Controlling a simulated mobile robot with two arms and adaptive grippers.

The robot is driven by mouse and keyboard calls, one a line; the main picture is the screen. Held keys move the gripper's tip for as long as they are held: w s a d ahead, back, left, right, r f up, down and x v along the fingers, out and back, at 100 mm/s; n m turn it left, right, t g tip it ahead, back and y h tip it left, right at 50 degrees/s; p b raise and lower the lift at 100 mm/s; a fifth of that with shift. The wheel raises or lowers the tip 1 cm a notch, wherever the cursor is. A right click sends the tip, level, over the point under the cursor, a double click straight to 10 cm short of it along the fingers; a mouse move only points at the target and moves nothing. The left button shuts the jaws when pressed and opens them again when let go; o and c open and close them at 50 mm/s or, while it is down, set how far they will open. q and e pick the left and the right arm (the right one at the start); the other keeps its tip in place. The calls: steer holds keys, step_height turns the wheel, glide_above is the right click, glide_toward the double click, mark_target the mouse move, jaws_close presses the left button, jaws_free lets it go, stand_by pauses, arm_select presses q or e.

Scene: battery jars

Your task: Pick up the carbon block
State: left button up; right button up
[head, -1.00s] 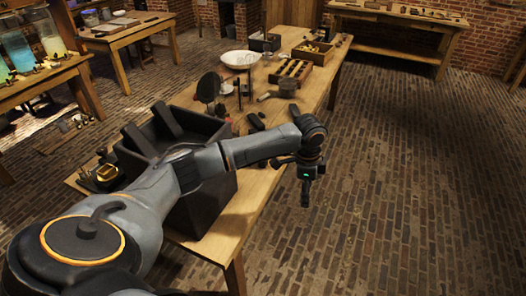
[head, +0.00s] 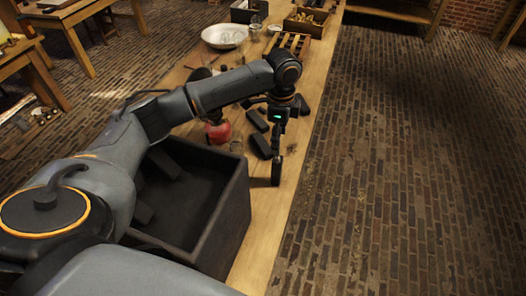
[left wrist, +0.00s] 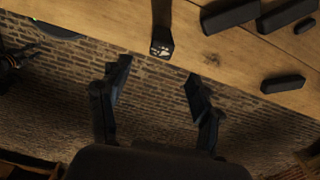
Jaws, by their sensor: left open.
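Several dark blocks lie on the wooden table. In the head view one dark block (head: 261,146) lies just left of my left gripper (head: 277,172), with another block (head: 257,120) behind it. In the left wrist view, dark blocks (left wrist: 230,16) (left wrist: 283,84) lie at the upper right, and my left gripper (left wrist: 157,86) is open with nothing between its fingers. It hangs near the table's right edge, apart from the blocks. I cannot tell which is the carbon block meant. My right gripper is not in view.
A large dark open crate (head: 236,203) stands at the near end of the table (head: 262,245). Brick floor (head: 400,180) is clear to the right.

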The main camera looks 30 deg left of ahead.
arm_select(q)
steer(key=shift+w+a+f, duration=0.15)
steer(key=shift+w+a, duration=0.05)
steer(key=shift+a, duration=0.2)
steer(key=shift+f, duration=0.35)
steer(key=p, duration=0.1)
glide_above(278, 159)
steer(key=f, duration=0.4)
steer(key=shift+s+d, duration=0.2)
steer(key=shift+s, duration=0.1)
steer(key=f, duration=0.2)
steer(key=shift+w+a+f, duration=0.15)
steer(key=shift+a+f, duration=0.1)
steer(key=shift+f, duration=0.05)
steer(key=shift+a+f, duration=0.1)
steer(key=shift+f, duration=0.2)
step_height(278, 159, down, 4)
steer(key=shift+w+p, duration=0.1)
steer(key=shift+p, duration=1.05)
steer(key=shift+f, duration=0.55)
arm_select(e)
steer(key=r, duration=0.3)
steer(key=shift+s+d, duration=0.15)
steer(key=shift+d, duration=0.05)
